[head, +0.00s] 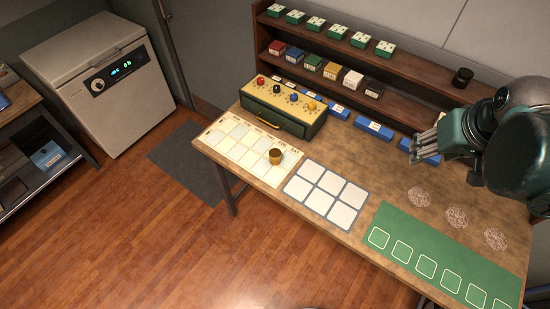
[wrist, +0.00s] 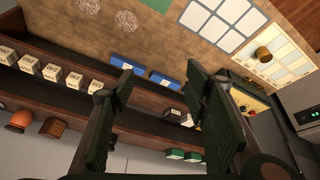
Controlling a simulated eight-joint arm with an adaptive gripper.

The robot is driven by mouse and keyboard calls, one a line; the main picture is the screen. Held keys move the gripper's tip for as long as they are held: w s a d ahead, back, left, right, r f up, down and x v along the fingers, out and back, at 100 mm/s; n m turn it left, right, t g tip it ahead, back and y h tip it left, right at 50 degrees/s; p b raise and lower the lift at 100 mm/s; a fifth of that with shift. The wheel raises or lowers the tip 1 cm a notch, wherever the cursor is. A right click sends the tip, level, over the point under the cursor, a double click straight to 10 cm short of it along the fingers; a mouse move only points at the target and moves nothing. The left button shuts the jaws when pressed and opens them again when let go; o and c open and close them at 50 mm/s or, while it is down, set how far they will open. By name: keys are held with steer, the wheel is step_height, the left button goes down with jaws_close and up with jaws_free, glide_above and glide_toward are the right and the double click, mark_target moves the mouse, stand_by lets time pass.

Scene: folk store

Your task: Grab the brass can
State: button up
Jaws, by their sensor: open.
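The brass can (head: 275,157) stands upright on the white gridded sheet (head: 222,133) at the left part of the table, near its front edge. In the wrist view the brass can (wrist: 262,54) shows at the upper right, on the same sheet. My gripper (head: 424,147) is over the right back part of the table, well apart from the can. In the wrist view my gripper (wrist: 160,85) has its fingers spread, with nothing between them.
A green and yellow drawer box (head: 284,108) with coloured knobs stands behind the can. A shelf (head: 330,85) with small boxes runs along the back. Blue boxes (head: 373,129) lie before it. A white-panelled mat (head: 325,190) and green mat (head: 440,260) lie flat.

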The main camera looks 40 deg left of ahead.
steer(key=w+a+f+n+g+b, duration=0.1)
steer(key=w+a+f+n+g, duration=0.25)
steer(key=a, duration=0.85)
steer(key=n+g+h+b, duration=0.1)
steer(key=n+b, duration=0.3)
steer(key=n, duration=0.4)
glide_above(275, 153)
steer(key=f, duration=2.4)
steer(key=shift+w+d+f, duration=0.15)
steer(key=shift+w+f, duration=0.1)
steer(key=shift+s+a+f, duration=0.15)
steer(key=shift+a+f, duration=0.05)
steer(key=shift+f, duration=1.3)
